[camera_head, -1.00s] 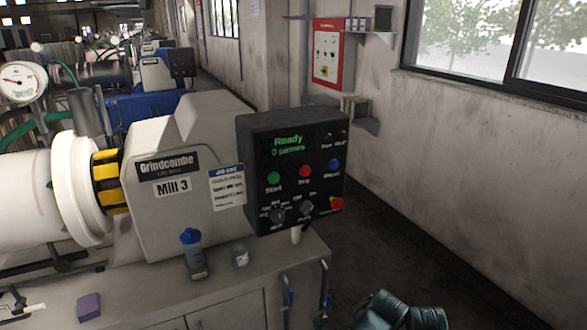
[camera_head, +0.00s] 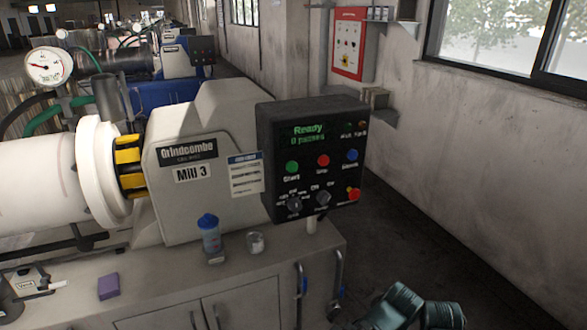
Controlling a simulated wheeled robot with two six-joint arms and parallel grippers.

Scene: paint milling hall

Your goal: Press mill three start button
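The Mill 3 control panel (camera_head: 311,160) is a black box mounted over the bench, right of the mill. Its green start button (camera_head: 292,167) is at the left of the button row. A red button (camera_head: 323,160) and a blue button (camera_head: 351,155) sit to its right. The green display (camera_head: 308,134) reads "Ready". Two dark knobs and a red button (camera_head: 353,194) sit below. The beige mill housing (camera_head: 206,165) carries a "Mill 3" label. Teal jointed parts, which seem to be my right arm, show at the bottom edge, well below the panel. Neither gripper is in view.
The bench (camera_head: 240,280) holds a blue-capped bottle (camera_head: 210,236), a small jar (camera_head: 255,243) and a purple block (camera_head: 108,286). A gauge (camera_head: 48,67) stands at the left. A red wall panel (camera_head: 349,44) hangs behind.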

